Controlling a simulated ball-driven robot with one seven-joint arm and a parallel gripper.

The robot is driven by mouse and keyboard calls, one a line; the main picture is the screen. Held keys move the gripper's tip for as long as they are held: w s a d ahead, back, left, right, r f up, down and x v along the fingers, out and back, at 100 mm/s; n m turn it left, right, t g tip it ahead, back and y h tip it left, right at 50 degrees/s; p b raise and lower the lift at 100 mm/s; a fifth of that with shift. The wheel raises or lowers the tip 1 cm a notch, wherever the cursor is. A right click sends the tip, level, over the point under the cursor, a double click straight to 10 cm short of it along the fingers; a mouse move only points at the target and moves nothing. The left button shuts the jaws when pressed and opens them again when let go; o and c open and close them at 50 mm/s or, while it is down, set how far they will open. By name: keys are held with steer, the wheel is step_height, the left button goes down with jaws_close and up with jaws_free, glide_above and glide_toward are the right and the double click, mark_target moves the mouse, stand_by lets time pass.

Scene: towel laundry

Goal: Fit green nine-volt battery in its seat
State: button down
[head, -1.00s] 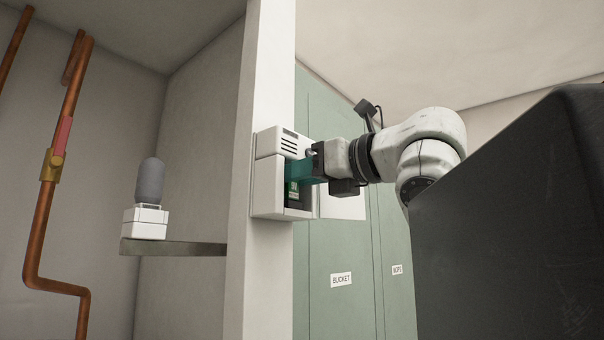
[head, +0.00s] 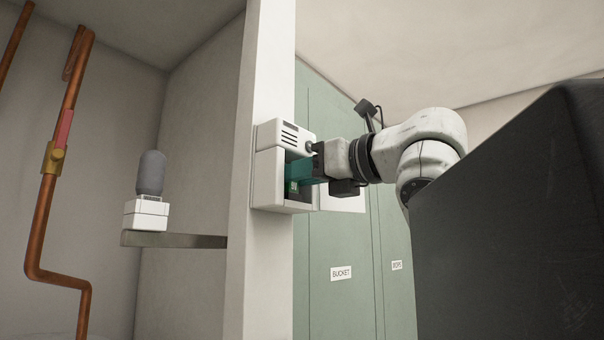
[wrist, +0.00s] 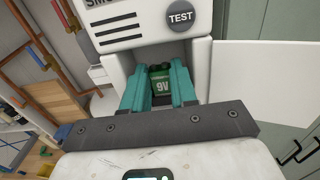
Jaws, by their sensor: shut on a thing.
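The green nine-volt battery (wrist: 160,84), marked 9V, is between the teal fingers of my gripper (wrist: 160,78), inside the open bay of a white smoke alarm (wrist: 116,72). In the head view, my gripper (head: 301,172) reaches into the alarm (head: 267,180) from the right, and a green patch of the battery (head: 293,187) shows below the fingers. The fingers are shut on the battery. The seat at the back of the bay is hidden behind the battery and fingers, so I cannot tell whether the battery touches it.
The alarm's white door (wrist: 262,88) stands open on the right. A round TEST button (wrist: 180,16) is above the bay. The alarm hangs on a white post (head: 258,270). Green lockers (head: 345,240) stand behind; a shelf (head: 180,240) holds a white box with a grey object.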

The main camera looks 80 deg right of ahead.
stand_by(0.3)
steer(key=c, duration=0.8)
jaws_free()
steer(key=b+v, duration=0.2)
steer(key=v, duration=0.9)
